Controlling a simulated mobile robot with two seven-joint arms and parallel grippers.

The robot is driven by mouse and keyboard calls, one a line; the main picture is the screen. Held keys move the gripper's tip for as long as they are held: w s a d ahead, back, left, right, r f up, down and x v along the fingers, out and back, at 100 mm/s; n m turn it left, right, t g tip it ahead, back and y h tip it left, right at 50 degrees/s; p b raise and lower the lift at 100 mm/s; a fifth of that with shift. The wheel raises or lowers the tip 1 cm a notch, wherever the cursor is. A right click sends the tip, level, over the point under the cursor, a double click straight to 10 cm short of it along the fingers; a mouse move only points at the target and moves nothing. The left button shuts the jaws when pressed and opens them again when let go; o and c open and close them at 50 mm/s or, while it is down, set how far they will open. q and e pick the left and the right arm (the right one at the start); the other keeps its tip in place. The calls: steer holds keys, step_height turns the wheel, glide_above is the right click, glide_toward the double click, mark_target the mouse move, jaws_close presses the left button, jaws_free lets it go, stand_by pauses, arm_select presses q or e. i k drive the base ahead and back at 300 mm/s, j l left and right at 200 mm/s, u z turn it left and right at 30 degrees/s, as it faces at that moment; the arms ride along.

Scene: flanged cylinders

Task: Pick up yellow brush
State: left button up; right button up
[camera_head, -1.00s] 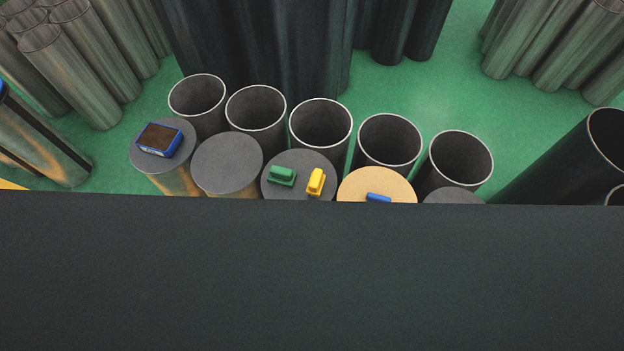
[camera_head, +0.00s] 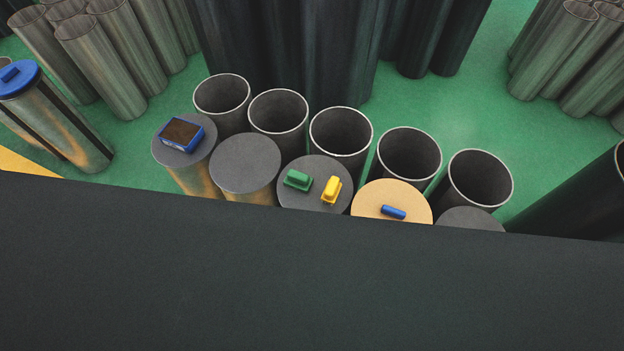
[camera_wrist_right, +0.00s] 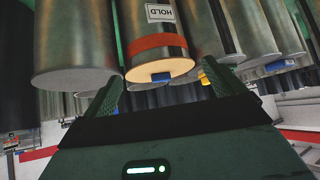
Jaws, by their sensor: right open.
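The yellow brush (camera_head: 331,190) lies on a dark grey round cylinder top in the middle of the head view, beside a green brush (camera_head: 298,180). A small yellow piece (camera_wrist_right: 203,77), likely the same brush, shows in the right wrist view near the right fingertip, partly hidden. My right gripper (camera_wrist_right: 164,80) is open and empty in the right wrist view, its fingers spread apart. It is apart from the cylinders as far as I can tell. My left gripper is in neither view.
A blue piece (camera_head: 393,212) lies on a tan top to the right. A blue-edged box (camera_head: 181,135) sits on a grey top at left. Open tubes (camera_head: 340,131) stand behind. A large dark surface (camera_head: 300,280) covers the lower head view.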

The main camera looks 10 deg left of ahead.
mark_target(330, 195)
steer(key=z, duration=1.1)
steer(key=k+j+z, duration=0.1)
steer(key=z, duration=0.35)
steer(key=k+j, duration=0.45)
steer(key=k, duration=0.2)
